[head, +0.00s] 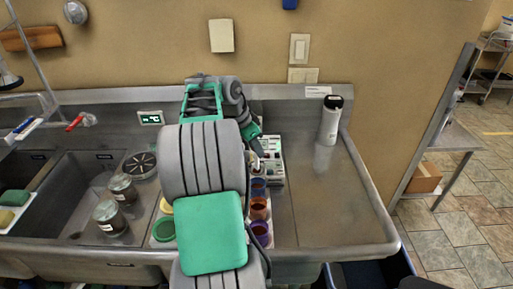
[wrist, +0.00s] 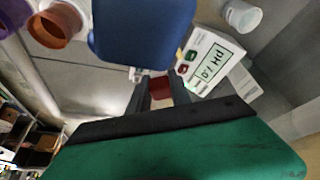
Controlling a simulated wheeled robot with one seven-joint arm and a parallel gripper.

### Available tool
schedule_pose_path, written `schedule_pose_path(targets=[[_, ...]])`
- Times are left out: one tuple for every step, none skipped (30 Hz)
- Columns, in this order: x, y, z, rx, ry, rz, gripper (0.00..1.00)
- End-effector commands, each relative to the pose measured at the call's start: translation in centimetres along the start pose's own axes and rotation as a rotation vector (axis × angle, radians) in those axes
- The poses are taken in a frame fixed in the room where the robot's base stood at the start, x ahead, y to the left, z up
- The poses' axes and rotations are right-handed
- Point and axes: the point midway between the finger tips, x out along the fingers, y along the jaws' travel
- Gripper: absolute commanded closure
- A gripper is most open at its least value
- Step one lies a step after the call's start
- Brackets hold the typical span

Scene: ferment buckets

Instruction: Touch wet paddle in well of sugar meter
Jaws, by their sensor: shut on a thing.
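My gripper (wrist: 159,90) is shut on a small dark red piece (wrist: 160,86), which shows between its fingers in the wrist view. I take this for part of the paddle; its other end is hidden. In the head view my gripper (head: 260,165) is low over the counter, beside a white and green device tray (head: 271,150).
Blue (head: 258,188), orange (head: 259,209) and purple (head: 262,233) buckets stand in a row beside my arm. A large blue shape (wrist: 145,35) fills the upper wrist view. Dark jars (head: 122,188) stand to the left. A white bottle (head: 330,120) stands right; the counter's right end is bare.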

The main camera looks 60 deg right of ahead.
Motion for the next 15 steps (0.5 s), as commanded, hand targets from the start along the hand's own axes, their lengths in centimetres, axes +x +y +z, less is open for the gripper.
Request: schedule_pose_path(targets=[[-0.01, 0.0, -0.01, 0.0, 0.0, 0.0, 1.0], [-0.01, 0.0, -0.01, 0.0, 0.0, 0.0, 1.0], [-0.01, 0.0, -0.01, 0.0, 0.0, 0.0, 1.0], [0.0, 0.0, -0.01, 0.0, 0.0, 0.0, 1.0], [0.02, 0.01, 0.0, 0.0, 0.0, 0.0, 1.0], [0.05, 0.01, 0.01, 0.0, 0.0, 0.0, 1.0], [0.08, 0.01, 0.02, 0.0, 0.0, 0.0, 1.0], [0.12, 0.01, 0.04, 0.0, 0.0, 0.0, 1.0], [0.17, 0.01, 0.05, 0.0, 0.0, 0.0, 1.0], [0.21, 0.01, 0.07, 0.0, 0.0, 0.0, 1.0], [0.24, 0.01, 0.09, 0.0, 0.0, 0.0, 1.0], [0.29, 0.01, 0.1, 0.0, 0.0, 0.0, 1.0], [0.32, 0.01, 0.12, 0.0, 0.0, 0.0, 1.0], [0.36, 0.01, 0.13, 0.0, 0.0, 0.0, 1.0], [0.4, 0.01, 0.15, 0.0, 0.0, 0.0, 1.0]])
